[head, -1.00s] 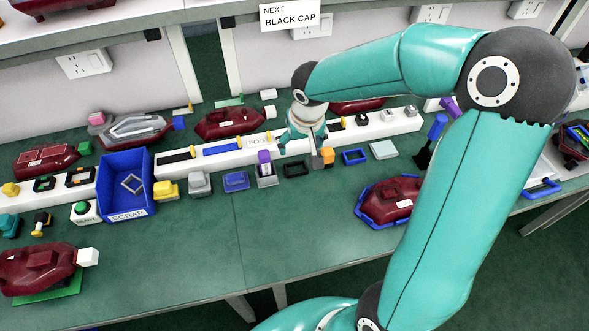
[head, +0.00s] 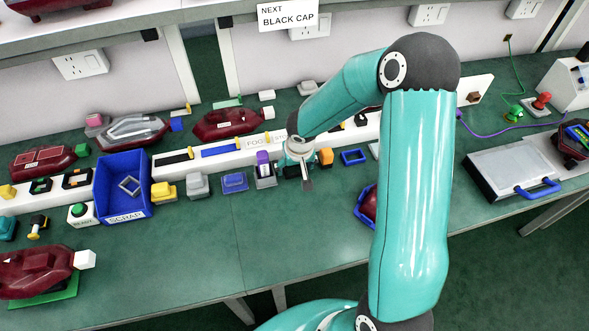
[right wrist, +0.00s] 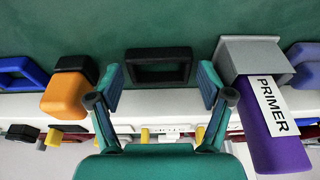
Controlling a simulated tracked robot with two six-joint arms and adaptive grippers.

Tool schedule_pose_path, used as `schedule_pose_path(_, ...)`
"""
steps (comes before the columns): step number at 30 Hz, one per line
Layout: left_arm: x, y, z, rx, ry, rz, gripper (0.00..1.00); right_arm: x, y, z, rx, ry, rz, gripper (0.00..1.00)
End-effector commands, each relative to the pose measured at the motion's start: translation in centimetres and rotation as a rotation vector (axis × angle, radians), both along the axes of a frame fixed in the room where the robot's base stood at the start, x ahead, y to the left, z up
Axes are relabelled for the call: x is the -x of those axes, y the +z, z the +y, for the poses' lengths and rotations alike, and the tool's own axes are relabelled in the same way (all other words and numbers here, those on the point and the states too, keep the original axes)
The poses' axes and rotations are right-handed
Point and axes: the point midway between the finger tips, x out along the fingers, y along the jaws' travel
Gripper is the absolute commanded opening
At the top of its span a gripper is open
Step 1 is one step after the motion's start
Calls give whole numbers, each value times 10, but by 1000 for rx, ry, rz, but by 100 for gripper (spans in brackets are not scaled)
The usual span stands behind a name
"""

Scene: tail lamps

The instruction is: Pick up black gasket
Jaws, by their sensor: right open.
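The black gasket (right wrist: 158,53) is a flat rectangular ring lying on the green bench in the right wrist view, in front of the white rail. My right gripper (right wrist: 160,80) is open and empty, with one fingertip to each side of the gasket in that view. I cannot tell how high the fingertips are above it. In the head view the right gripper (head: 306,178) points down in front of the rail and hides most or all of the gasket. My left gripper is not in view.
The purple primer bottle (right wrist: 270,135) in its grey holder (right wrist: 245,55) stands close on one side. An orange-and-black block (right wrist: 66,92) and a blue frame (right wrist: 10,84) are on the other. The white rail (head: 223,160) runs behind.

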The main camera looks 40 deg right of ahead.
Motion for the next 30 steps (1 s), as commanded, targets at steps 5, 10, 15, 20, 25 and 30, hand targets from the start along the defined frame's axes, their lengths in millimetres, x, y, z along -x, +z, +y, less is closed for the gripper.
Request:
schedule_pose_path(5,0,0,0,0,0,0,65,-1,-3,0,0,1,0,79)
schedule_pose_path(10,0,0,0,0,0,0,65,-1,-3,0,0,1,0,66)
schedule_pose_path(15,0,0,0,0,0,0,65,-1,-3,0,0,1,0,48)
schedule_pose_path(20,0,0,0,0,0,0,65,-1,-3,0,0,1,0,48)
schedule_pose_path(25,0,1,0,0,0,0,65,-1,0,0,0,0,-1,48)
schedule_pose_path(30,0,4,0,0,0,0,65,-1,12,-1,2,-1,-2,48)
